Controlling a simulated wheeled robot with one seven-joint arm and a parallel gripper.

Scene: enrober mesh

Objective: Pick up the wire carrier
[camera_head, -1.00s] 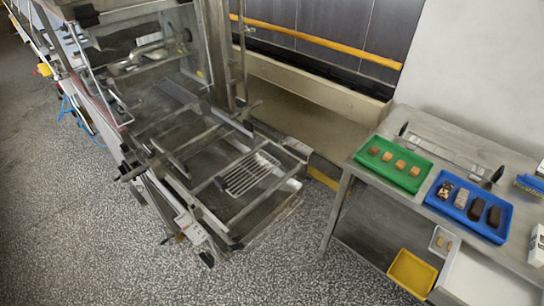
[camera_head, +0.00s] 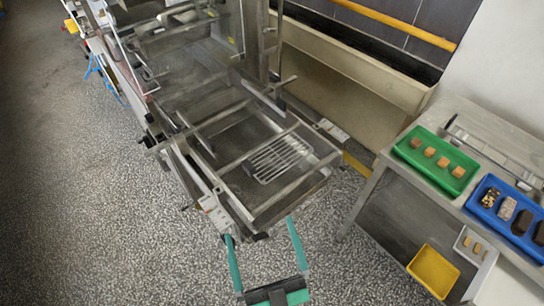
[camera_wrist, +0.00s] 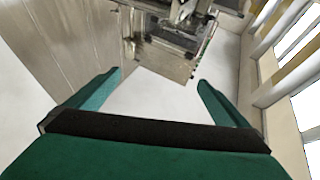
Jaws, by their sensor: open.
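The wire carrier (camera_head: 280,158), a small rack of parallel thin metal rods, lies inside the metal frame at the near end of the machine in the head view. A dark block (camera_head: 249,168) shows at its left end. My gripper (camera_head: 261,228) has teal fingers and is at the bottom of the head view, in front of the machine's near end and apart from the carrier. Its fingers are spread with nothing between them, and they also show in the wrist view (camera_wrist: 160,79). I cannot make out the carrier in the wrist view.
The machine's metal frame (camera_head: 290,195) surrounds the carrier. At right a steel table (camera_head: 408,178) bears a green tray (camera_head: 455,187) and a blue tray (camera_head: 477,206) with sweets. A yellow bin (camera_head: 434,271) sits below. Speckled floor is free at left.

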